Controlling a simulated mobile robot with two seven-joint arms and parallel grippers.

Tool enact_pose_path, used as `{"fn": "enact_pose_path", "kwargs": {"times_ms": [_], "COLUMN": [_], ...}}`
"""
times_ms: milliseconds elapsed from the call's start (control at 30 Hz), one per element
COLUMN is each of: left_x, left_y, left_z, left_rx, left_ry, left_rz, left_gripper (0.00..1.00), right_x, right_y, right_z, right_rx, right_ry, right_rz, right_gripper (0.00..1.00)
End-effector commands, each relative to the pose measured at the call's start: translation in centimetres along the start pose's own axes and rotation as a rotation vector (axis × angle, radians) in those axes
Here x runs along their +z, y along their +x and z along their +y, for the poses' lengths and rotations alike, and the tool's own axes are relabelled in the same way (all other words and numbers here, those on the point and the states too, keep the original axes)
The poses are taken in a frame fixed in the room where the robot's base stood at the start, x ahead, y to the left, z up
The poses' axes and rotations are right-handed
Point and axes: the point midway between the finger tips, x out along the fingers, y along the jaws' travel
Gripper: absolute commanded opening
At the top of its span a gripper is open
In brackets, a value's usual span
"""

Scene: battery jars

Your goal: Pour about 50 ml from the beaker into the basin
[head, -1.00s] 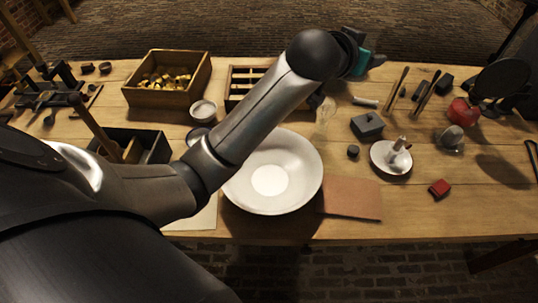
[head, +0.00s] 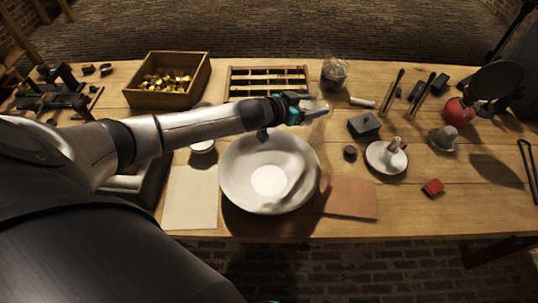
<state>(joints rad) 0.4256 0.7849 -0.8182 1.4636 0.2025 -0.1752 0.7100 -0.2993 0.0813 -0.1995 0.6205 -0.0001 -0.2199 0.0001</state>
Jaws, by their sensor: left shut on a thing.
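The white basin (head: 235,185) sits at the front middle of the table, wide and shallow, with a bright round patch at its bottom. My left gripper (head: 302,113) is over the basin's back right rim, shut on the clear glass beaker (head: 319,112). The beaker is faint against the wood; its tilt and liquid level cannot be made out. I cannot see any stream falling. My right gripper is not seen.
A wooden box of brass pieces (head: 133,98) and a slatted rack (head: 240,72) stand behind. A glass jar (head: 335,70), a grey box (head: 364,125) and a candle dish (head: 372,160) are to the right. A reddish mat (head: 348,198) and a pale sheet (head: 190,200) flank the basin.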

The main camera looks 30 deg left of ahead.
Motion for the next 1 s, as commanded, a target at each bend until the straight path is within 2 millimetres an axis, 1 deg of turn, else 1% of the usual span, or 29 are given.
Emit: {"fn": "enact_pose_path", "kwargs": {"times_ms": [33, 267, 400, 500, 600, 700, 800, 1000], "left_x": [0.8, 4.4, 6.5, 7.7, 8.5, 9.0, 9.2, 9.3], "left_y": [-0.4, -2.6, -4.5, -5.9, -7.1, -7.9, -8.3, -8.5], "left_z": [-0.8, -4.0, -6.3, -7.8, -8.9, -9.7, -10.0, -10.1], "left_rx": [0.001, 0.027, 0.041, 0.050, 0.057, 0.063, 0.066, 0.067], "left_ry": [0.006, 0.015, 0.020, 0.024, 0.026, 0.027, 0.028, 0.028], "left_rz": [-0.003, -0.004, -0.004, -0.003, -0.002, 0.001, 0.002, 0.003], "left_gripper": [0.03, 0.03, 0.03, 0.03, 0.03, 0.03, 0.03, 0.03], "right_x": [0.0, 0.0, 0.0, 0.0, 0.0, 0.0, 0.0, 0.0], "right_y": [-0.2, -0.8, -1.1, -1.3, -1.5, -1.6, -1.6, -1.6], "right_z": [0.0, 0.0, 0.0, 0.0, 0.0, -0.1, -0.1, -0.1], "right_rx": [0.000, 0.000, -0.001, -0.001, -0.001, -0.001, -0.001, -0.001], "right_ry": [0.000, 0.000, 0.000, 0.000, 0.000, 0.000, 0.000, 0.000], "right_rz": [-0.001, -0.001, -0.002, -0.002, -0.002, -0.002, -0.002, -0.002], "right_gripper": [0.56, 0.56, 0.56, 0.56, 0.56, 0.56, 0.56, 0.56]}}
